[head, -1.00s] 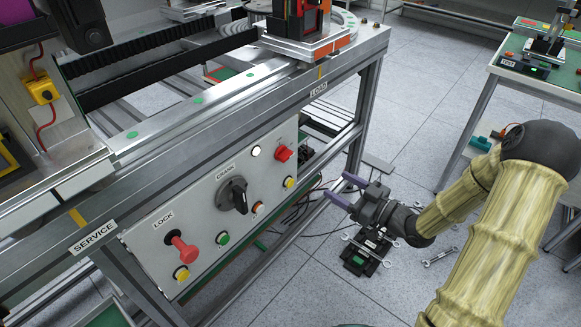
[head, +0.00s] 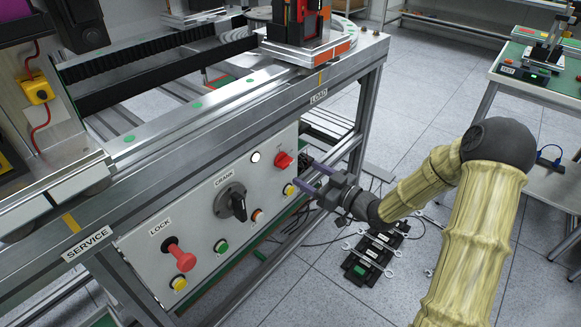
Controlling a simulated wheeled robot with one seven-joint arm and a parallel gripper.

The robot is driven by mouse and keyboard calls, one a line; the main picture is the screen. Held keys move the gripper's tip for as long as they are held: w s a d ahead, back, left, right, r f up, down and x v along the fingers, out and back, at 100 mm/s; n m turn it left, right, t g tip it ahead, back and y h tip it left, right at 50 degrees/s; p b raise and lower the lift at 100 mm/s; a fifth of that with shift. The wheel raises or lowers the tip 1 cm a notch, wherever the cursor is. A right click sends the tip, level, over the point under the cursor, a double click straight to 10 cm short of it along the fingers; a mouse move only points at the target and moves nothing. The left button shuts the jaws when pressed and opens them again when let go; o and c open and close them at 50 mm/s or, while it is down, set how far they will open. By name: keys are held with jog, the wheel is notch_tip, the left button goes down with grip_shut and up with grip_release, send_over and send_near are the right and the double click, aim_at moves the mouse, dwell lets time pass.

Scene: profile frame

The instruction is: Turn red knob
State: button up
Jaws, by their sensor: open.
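A red knob (head: 283,160) with a handle-like shape sits at the upper right of the light grey control panel (head: 150,281). I see no contact with the knob.
A black crank knob (head: 236,205) is mid-panel. The steel frame (head: 360,125) stands behind my gripper. A black device and wrenches (head: 372,252) lie on the floor.

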aim_at(289, 164)
jog(key=b+x, duration=0.1)
jog(key=x, duration=0.6)
jog(key=shift+w+a, duration=0.15)
jog(key=shift+a, duration=0.05)
jog(key=c, duration=1)
